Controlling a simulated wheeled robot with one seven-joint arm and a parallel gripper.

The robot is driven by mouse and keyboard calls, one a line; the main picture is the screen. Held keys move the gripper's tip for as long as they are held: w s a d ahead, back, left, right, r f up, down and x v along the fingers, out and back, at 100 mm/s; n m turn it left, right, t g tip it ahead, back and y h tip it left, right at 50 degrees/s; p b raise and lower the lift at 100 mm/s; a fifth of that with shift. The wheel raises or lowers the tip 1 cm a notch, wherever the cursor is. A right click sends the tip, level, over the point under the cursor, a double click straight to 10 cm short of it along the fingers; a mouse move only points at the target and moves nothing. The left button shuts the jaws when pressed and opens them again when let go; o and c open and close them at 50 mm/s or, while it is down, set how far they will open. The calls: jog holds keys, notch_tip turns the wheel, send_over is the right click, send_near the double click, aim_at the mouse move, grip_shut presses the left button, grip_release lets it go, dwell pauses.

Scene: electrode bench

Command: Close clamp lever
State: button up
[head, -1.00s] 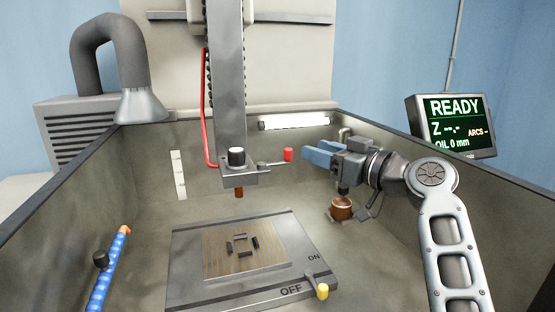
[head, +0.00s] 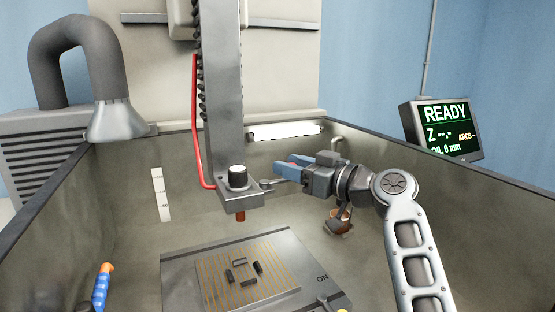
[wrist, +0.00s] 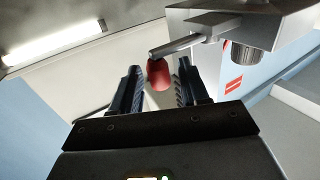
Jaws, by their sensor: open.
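The clamp lever (head: 285,181) is a thin metal arm sticking out to the right from the grey clamp block (head: 241,200) at the foot of the vertical column. Its red knob (wrist: 160,76) shows in the wrist view between the two finger pads; in the head view the fingers mostly hide it. My gripper (head: 285,163) is open, with its blue fingers pointing left around the knob. It also shows in the wrist view (wrist: 158,68), with gaps beside the knob. I cannot tell whether either finger touches it. The clamp block also shows in the wrist view (wrist: 258,24).
A slatted work plate (head: 250,268) with several dark bars lies below the clamp. A copper-coloured pot (head: 340,220) sits under my arm. A blue hose (head: 101,288) stands at left. The tank wall (head: 440,215) and READY screen (head: 446,127) are at right.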

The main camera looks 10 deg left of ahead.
jog(key=shift+a, duration=0.1)
jog(key=shift+c, duration=0.6)
grip_shut()
